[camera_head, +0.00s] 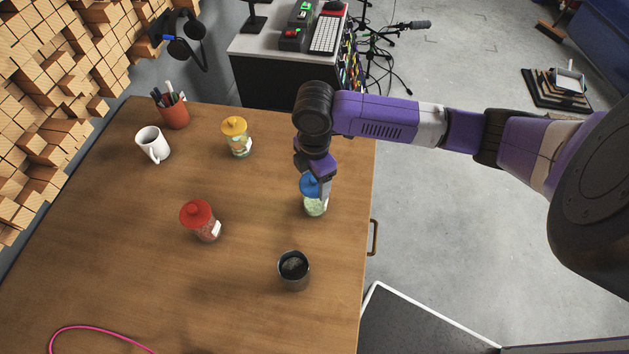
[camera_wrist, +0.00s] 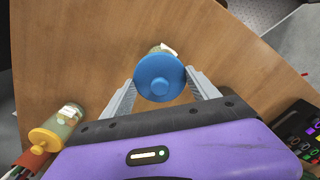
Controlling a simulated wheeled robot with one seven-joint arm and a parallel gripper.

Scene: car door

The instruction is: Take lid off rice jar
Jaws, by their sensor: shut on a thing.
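A clear jar with pale greenish-white contents (camera_head: 315,207) stands near the right edge of the wooden table. Its round blue lid (camera_head: 309,187) sits at the jar's top; whether there is a gap under it I cannot tell. My gripper (camera_head: 321,190) comes down from above and is shut on the blue lid. In the wrist view, its two grey fingers (camera_wrist: 160,82) press the sides of the blue lid (camera_wrist: 160,76). The lid hides most of the jar there; only a bit of the jar with its label (camera_wrist: 164,48) shows behind it.
On the table (camera_head: 120,270) stand a yellow-lidded jar (camera_head: 238,140), a red-lidded jar (camera_head: 202,222), a dark cup (camera_head: 293,271), a white mug (camera_head: 152,145) and a pen pot (camera_head: 174,114). A pink cable (camera_head: 95,328) lies at the front. Bare table separates them.

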